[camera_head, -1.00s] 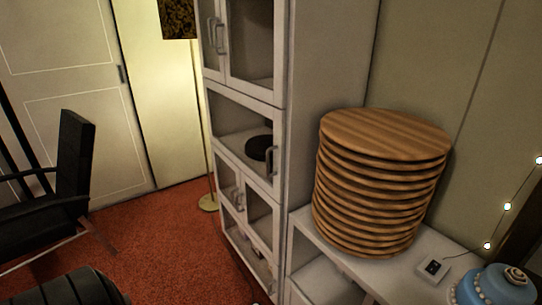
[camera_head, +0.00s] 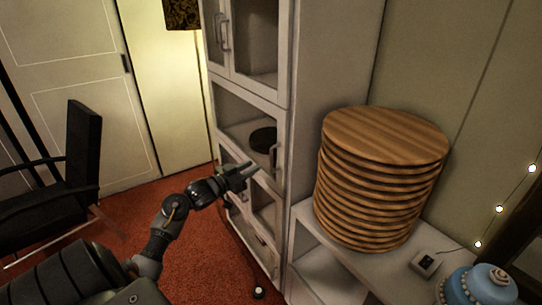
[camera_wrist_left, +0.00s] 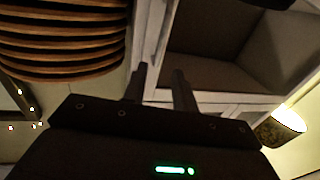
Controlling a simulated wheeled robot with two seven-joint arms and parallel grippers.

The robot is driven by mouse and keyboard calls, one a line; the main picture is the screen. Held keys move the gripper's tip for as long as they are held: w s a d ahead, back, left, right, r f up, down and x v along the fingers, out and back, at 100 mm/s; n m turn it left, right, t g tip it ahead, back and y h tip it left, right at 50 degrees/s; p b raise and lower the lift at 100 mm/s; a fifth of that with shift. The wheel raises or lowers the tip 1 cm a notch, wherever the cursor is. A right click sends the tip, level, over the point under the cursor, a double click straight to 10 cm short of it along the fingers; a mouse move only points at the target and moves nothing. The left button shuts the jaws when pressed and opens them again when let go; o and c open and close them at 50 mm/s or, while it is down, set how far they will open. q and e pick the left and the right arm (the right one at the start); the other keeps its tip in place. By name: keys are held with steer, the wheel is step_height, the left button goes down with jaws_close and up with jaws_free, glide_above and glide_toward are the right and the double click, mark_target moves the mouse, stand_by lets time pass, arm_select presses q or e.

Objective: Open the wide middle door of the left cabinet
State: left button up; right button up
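The left cabinet (camera_head: 335,75) is tall and pale, with glass doors on its front. Its wide middle door (camera_head: 235,118) looks shut, with a vertical handle (camera_head: 273,157) on its right edge. A dark round object (camera_head: 262,140) shows behind the glass. My left gripper (camera_head: 254,168) is in front of the lower edge of this door, a little left of and below the handle. In the left wrist view its two fingers (camera_wrist_left: 160,82) are apart with nothing between them. Contact with the handle is not visible. My right gripper is out of view.
A tall stack of wooden boards (camera_head: 380,180) stands on a low white unit (camera_head: 325,270) right of the cabinet. A blue cake (camera_head: 478,285) is at the lower right. A black chair (camera_head: 80,150) stands at left.

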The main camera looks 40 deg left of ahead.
arm_select(q)
steer(key=p, duration=0.2)
glide_above(271, 171)
steer(key=shift+w+a+f, duration=0.1)
steer(key=shift+w+a, duration=0.05)
steer(key=shift+w, duration=0.15)
steer(key=shift+c, duration=0.3)
jaws_close()
